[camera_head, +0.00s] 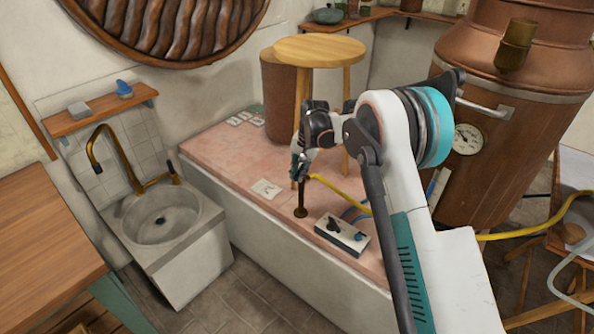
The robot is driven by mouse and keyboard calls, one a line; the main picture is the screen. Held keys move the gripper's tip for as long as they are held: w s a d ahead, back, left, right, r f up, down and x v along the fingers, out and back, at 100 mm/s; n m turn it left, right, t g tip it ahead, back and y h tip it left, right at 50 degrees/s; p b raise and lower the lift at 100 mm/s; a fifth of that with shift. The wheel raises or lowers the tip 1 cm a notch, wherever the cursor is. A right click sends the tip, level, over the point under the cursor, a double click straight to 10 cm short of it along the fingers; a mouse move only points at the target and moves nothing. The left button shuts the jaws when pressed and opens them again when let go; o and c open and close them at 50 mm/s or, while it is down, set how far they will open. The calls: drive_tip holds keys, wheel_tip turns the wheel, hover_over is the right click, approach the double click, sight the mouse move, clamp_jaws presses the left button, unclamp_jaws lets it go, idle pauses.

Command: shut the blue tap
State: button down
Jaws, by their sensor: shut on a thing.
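A short brass post (301,205) stands upright on the pink-tiled bench top, with a yellow hose (342,194) leaving near its top. My gripper (299,174) reaches down to the top of this post and is shut there on what appears to be the blue tap. The gripper hides the tap's handle, so I cannot tell how it is turned. A small box (343,235) with a dark knob and a blue knob sits to the right of the post, apart from my gripper.
A round wooden stool (319,50) stands behind my gripper on the pink bench (222,152). A large copper still (500,120) is at the right, with hoses near it. A sink (160,225) with a brass faucet is at the left. White cards (266,189) lie on the bench.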

drive_tip(key=shift+w+d+n+g+h+p, duration=0.1)
drive_tip(key=shift+w+d+n+g+p, duration=0.45)
drive_tip(key=shift+n, duration=1.85)
drive_tip(key=shift+w+d+n+g+h+p, duration=0.25)
drive_tip(key=shift+d+n, duration=0.55)
drive_tip(key=shift+n, duration=1.6)
drive_tip(key=shift+w+d+n+g+y+p, duration=0.1)
drive_tip(key=shift+d+n+g+p, duration=0.35)
drive_tip(key=shift+n, duration=1.95)
drive_tip(key=shift+d, duration=0.3)
drive_tip(key=c, duration=1.6)
unclamp_jaws()
drive_tip(key=shift+o, duration=0.2)
drive_tip(key=shift+r, duration=0.1)
wheel_tip(320, 180, up, 12)
drive_tip(key=w+d, duration=0.1)
drive_tip(key=w, duration=0.1)
drive_tip(key=shift+d+f, duration=0.2)
